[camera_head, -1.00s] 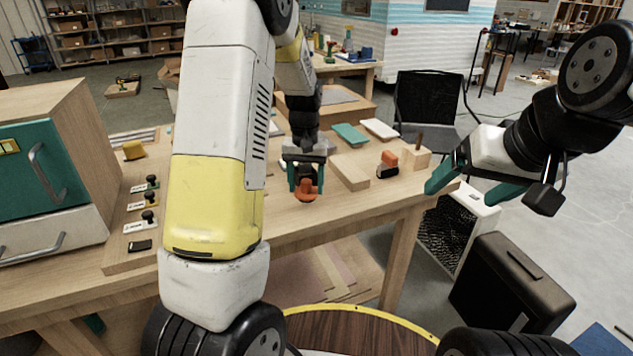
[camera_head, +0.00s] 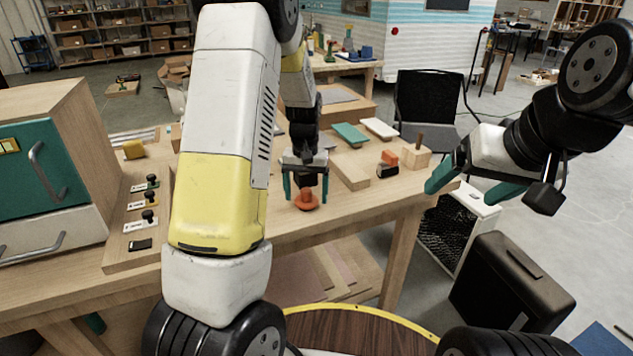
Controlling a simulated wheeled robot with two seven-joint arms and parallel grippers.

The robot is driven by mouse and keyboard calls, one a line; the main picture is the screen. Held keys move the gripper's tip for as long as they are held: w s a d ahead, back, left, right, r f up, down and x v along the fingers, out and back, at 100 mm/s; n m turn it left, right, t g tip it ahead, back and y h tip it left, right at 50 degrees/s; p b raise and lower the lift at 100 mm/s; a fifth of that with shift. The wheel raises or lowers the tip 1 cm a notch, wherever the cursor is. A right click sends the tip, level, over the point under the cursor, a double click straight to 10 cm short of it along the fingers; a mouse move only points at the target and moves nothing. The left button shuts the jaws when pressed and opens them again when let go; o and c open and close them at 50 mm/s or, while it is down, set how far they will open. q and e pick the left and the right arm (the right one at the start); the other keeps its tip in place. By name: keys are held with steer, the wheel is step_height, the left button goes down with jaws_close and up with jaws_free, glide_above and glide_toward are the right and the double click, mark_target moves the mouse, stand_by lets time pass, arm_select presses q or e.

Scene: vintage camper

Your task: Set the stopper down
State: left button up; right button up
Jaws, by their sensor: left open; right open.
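The orange stopper (camera_head: 306,202) is on the wooden workbench (camera_head: 345,209), close to its front edge. My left gripper (camera_head: 306,190) is open just above and around it, with one teal finger on each side and gaps between the fingers and the stopper. The stopper's upper part is partly hidden by the gripper. My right gripper (camera_head: 468,184) is open and empty, off the bench's right end.
A wooden block (camera_head: 350,172), an orange-and-black item (camera_head: 388,164) and a wooden block with a peg (camera_head: 415,156) stand right of the stopper. A teal-fronted cabinet (camera_head: 45,175) and several black-knobbed stamps (camera_head: 148,216) are at left. A black case (camera_head: 512,290) stands on the floor.

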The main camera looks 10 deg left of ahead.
mark_target(306, 190)
arm_select(q)
step_height(306, 190, up, 12)
steer(key=s+d+r+t+h, duration=0.1)
steer(key=s+r+t, duration=0.2)
steer(key=s, duration=0.9)
steer(key=s+d+r+m+t+h, duration=0.1)
steer(key=s+r+t, duration=0.2)
steer(key=s+r, duration=0.4)
steer(key=s, duration=0.5)
steer(key=shift+r, duration=0.25)
steer(key=shift+s+d, duration=0.1)
